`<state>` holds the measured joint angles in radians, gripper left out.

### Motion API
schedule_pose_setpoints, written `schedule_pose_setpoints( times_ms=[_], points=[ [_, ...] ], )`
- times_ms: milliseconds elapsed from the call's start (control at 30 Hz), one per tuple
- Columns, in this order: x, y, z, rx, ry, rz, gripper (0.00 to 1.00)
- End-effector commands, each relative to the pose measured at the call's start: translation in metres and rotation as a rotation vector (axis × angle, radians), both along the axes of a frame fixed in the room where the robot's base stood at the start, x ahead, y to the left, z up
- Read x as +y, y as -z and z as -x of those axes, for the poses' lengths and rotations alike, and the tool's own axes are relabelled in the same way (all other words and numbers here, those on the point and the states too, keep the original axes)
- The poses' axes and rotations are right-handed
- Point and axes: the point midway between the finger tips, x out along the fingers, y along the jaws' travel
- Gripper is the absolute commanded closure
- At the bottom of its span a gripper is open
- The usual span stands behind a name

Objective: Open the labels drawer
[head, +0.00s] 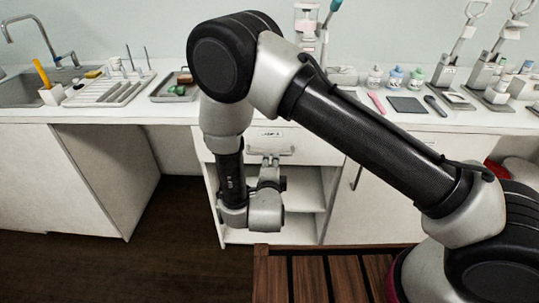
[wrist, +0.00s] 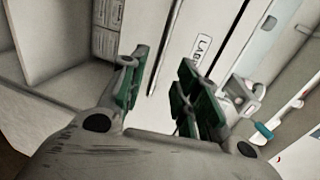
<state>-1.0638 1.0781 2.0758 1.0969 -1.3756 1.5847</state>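The labels drawer (head: 310,148) is the white front under the counter in the head view, with a small label and a pale bar handle (head: 286,151). It looks closed. In the wrist view its label (wrist: 202,46) reads "LAB", the rest hidden behind a finger. My gripper (head: 269,163) is just below and in front of the handle in the head view. In the wrist view the green-padded fingers of my gripper (wrist: 163,88) are apart with nothing seen between them. The handle is not clear there, so I cannot tell whether the fingers touch it.
Open shelves (head: 305,187) lie below the drawer, with a cupboard door (head: 375,200) to their right. The counter (head: 165,108) above holds a sink (head: 30,92), a drying rack (head: 108,90), a tray (head: 172,92) and dispensers. A slatted wooden surface (head: 300,275) is in the foreground.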

Motion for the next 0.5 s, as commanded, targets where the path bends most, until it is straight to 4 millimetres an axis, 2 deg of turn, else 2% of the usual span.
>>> schedule_pose_setpoints(
  times_ms=[300, 500],
  points=[
    [-0.003, 0.011, -0.049, 0.002, 0.003, -0.001, 0.68],
    [-0.003, 0.015, -0.069, 0.003, 0.0, -0.001, 0.68]
  ],
)
